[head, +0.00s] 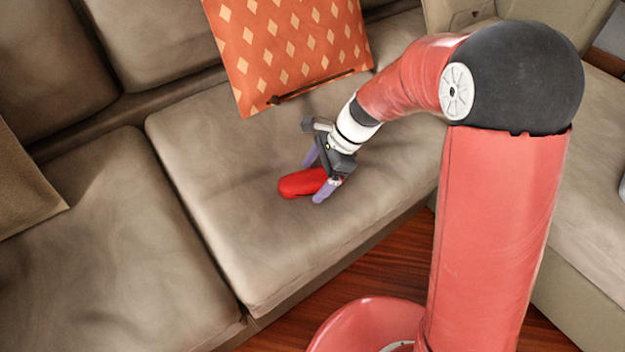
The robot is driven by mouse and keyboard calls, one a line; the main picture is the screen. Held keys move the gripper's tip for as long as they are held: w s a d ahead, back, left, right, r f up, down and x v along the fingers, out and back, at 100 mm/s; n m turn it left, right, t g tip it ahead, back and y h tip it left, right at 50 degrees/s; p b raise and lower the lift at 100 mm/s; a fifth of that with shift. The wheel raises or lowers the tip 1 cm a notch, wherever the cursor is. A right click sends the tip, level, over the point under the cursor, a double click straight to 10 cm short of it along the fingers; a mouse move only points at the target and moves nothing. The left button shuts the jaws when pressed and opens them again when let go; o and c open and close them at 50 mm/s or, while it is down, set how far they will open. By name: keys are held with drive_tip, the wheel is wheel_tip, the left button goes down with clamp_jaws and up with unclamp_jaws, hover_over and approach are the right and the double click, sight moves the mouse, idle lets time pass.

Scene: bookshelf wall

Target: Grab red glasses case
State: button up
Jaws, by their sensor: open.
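The red glasses case (299,184) lies on the seat cushion of a sofa, near the middle of the head view. My gripper (316,179) is at its right end, with its two purple fingers apart. One finger shows behind the case and the other in front of it, so the jaws appear to straddle its right part. The right end of the case is hidden by my gripper. I cannot tell whether the fingers touch it.
The sofa's seat cushion (220,190) around the case is bare. An orange cushion with pale diamonds (290,45) stands behind my gripper. The wooden floor (375,265) shows below the sofa's front edge. More sofa seating (590,190) is at the right.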

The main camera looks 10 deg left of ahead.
drive_tip(key=shift+f, duration=0.1)
drive_tip(key=shift+c, duration=0.2)
drive_tip(key=c, duration=1.1)
drive_tip(key=shift+o, duration=0.2)
